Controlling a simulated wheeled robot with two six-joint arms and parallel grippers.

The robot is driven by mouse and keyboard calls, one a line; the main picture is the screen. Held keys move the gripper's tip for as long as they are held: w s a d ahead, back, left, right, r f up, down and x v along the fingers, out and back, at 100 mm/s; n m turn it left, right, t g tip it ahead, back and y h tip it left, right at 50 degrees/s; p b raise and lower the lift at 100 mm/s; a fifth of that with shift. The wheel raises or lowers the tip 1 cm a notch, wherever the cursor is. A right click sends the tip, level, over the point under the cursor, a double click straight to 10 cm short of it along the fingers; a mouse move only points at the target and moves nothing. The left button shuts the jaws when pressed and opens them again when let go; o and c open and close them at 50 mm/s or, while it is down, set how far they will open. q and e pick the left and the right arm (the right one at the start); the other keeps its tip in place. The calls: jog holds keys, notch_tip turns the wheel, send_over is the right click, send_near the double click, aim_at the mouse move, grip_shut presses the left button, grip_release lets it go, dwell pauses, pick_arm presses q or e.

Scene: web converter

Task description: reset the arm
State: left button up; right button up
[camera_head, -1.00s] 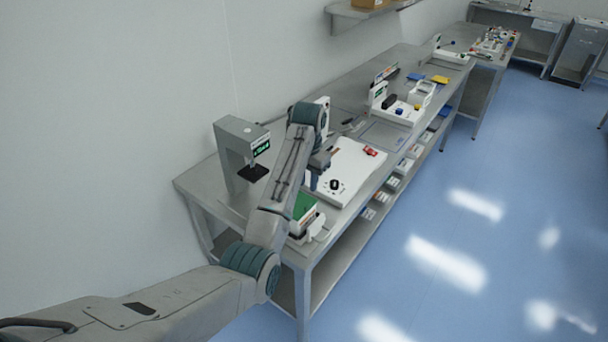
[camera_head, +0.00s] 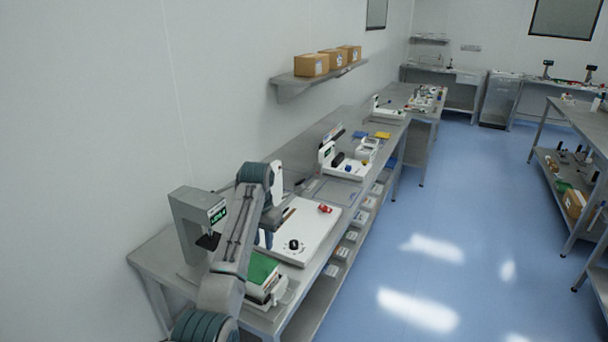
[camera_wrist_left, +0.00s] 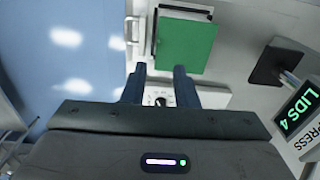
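My left arm reaches from the bottom of the head view over the near bench. My left gripper (camera_head: 266,239) points down at the left edge of a white board (camera_head: 308,232) with a black knob. In the left wrist view the two fingers of this gripper (camera_wrist_left: 160,84) stand apart with nothing between them. A green-topped block (camera_head: 262,268) lies nearer the front of the bench and also shows beyond the fingers in the wrist view (camera_wrist_left: 187,45). My right gripper is in neither view.
A grey press with a green display (camera_head: 190,214) stands left of my arm, close to it. A red item (camera_head: 325,209) lies on the white board. A wall shelf (camera_head: 298,80) holds boxes. Blue floor (camera_head: 470,200) is open right of the bench, up to another bench (camera_head: 580,128).

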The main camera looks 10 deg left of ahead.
pick_arm(q)
jog(key=s+a+f+n+t, duration=0.1)
jog(key=s+a+f, duration=0.2)
jog(key=s+f, duration=0.65)
jog(key=s+a+f+n+t, duration=0.1)
jog(key=s+a+f, duration=0.2)
jog(key=s+f, duration=0.65)
jog(key=s+a+r+t+y, duration=0.1)
jog(key=s+r, duration=0.1)
jog(key=s, duration=1.2)
jog(key=s+r, duration=0.3)
jog(key=s, duration=1.1)
notch_tip(320, 180, down, 38)
jog(key=a+n+b, duration=0.1)
jog(key=a+b, duration=0.2)
jog(key=b, duration=0.5)
jog(key=s+f+g+b, duration=0.1)
jog(key=s+f+b, duration=0.2)
jog(key=s+f, duration=0.6)
jog(key=s+a+f+g+b, duration=0.1)
jog(key=s+f+b, duration=0.2)
jog(key=s+f, duration=0.7)
notch_tip(320, 180, down, 7)
jog(key=shift+f, duration=0.1)
